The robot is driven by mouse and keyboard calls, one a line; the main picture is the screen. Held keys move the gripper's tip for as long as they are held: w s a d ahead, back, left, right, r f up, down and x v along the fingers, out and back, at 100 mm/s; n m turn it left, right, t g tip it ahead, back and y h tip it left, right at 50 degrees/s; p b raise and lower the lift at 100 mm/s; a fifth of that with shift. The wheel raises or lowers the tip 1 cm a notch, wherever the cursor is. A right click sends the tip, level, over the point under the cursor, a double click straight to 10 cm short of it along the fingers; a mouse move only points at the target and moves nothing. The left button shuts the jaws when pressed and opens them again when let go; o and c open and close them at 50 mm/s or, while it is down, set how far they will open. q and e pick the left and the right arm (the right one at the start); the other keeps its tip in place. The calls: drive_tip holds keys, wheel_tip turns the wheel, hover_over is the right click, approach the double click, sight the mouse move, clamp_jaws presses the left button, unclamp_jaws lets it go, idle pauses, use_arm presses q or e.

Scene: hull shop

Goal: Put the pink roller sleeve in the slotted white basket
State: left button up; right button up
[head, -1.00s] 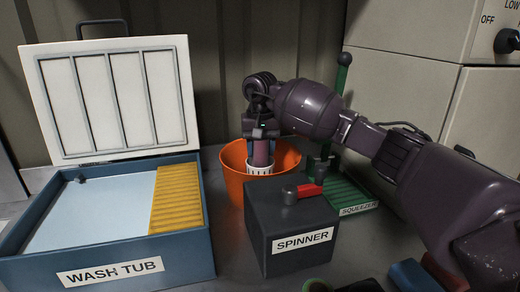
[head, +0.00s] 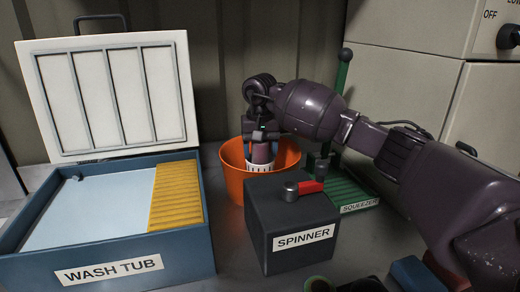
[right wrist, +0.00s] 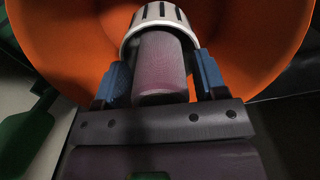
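The pink roller sleeve (head: 262,153) stands with its lower end in the slotted white basket (head: 261,168), inside the orange bucket (head: 232,180). In the right wrist view the sleeve (right wrist: 160,65) projects from the basket's slotted rim (right wrist: 155,14). My right gripper (head: 262,142) is over the bucket, around the sleeve's upper part. Its blue fingers stand on both sides of the sleeve, with a gap showing at each side in the right wrist view, so it is open. The basket's lower part is hidden by the bucket and spinner. My left gripper is not in view.
The dark spinner box (head: 275,222) with a red handle (head: 311,186) stands just in front of the bucket. The green squeezer (head: 355,192) is to its right. The blue wash tub (head: 190,246) with its lid (head: 115,95) raised fills the left. Grey cabinets stand back right.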

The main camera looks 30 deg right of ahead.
drive_tip(key=shift+o, duration=0.5)
drive_tip(key=shift+r, duration=0.1)
wheel_tip(320, 180, up, 13)
drive_tip(key=p, duration=0.1)
idle(0.6)
